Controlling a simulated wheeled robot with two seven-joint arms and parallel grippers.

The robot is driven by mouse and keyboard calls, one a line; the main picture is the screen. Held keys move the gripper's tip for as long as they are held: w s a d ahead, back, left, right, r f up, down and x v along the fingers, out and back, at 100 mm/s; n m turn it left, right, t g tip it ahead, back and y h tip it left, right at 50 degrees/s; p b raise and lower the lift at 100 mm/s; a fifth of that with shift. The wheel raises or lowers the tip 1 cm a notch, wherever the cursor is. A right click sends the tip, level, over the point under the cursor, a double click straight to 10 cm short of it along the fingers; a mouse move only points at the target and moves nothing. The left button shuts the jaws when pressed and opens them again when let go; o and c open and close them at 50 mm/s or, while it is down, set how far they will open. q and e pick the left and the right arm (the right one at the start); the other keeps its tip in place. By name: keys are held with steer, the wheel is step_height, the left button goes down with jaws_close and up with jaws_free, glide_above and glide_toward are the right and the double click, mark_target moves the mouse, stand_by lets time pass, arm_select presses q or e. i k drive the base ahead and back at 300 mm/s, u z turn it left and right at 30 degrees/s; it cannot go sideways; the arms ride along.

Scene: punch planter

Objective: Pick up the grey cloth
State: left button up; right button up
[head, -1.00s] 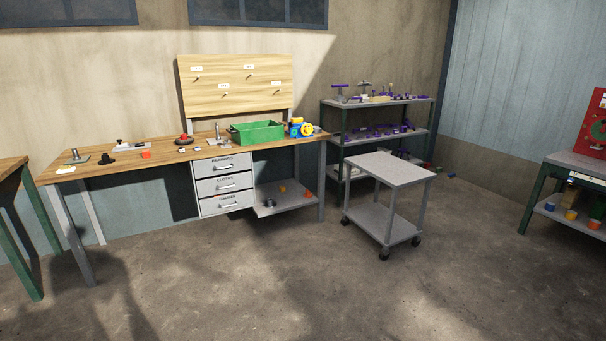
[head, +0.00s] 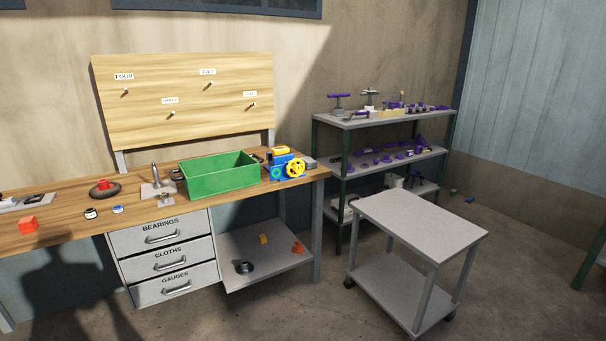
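I cannot make out a grey cloth for certain in the head view. A drawer labelled CLOTHS (head: 190,257) is the middle one of three under the workbench, and it is shut. The BEARINGS drawer (head: 135,241) above it and the GAUGES drawer (head: 150,291) below it are shut too. A small grey item (head: 309,162) lies at the bench's right end beside a blue and yellow machine (head: 287,165); I cannot tell what it is. Neither of my grippers is in view.
The wooden workbench (head: 70,196) carries a green bin (head: 220,178) and small parts. A grey cart (head: 425,223) stands on the floor right of the bench. A shelf unit (head: 395,160) with purple parts stands behind it. Open floor lies right of the cart.

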mark_target(309, 164)
steer(key=z, duration=0.3)
steer(key=i, duration=2.65)
steer(key=z, duration=0.35)
